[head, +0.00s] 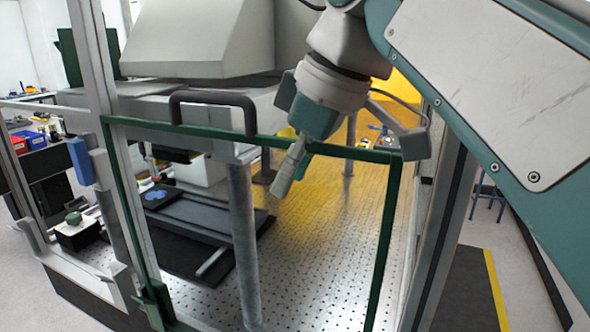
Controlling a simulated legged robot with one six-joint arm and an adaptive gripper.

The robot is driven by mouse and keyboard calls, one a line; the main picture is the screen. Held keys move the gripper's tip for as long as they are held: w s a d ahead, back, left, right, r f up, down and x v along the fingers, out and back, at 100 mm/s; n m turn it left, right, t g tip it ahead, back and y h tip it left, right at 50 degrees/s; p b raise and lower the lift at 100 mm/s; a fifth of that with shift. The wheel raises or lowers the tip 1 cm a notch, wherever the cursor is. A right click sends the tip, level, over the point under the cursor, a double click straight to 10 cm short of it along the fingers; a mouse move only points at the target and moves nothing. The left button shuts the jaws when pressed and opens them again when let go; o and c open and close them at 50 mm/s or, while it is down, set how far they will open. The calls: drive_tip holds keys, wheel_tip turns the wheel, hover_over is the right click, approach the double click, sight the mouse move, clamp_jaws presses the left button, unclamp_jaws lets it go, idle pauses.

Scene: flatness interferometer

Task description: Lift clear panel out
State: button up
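The clear panel (384,225) has a green frame and stands upright in the opening of the grey enclosure. Its see-through middle shows the perforated metal table behind. A black handle (213,97) rises from the left part of its top bar. My gripper (280,188) hangs to the right of the handle, in front of the top bar in the picture, with its pale fingers pointing down and left. The handle is apart from the gripper. The fingers overlap one another from this angle, so their opening is hidden. Nothing shows in them.
Grey posts (92,100) border the panel on the left, with a blue block (81,162) on one. A large pale instrument (205,40) stands behind. A metal column (243,230) shows through the panel. The perforated table (325,270) has bare room. Floor with a yellow-edged mat (472,290) lies right.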

drive_tip(key=shift+v, duration=3.65)
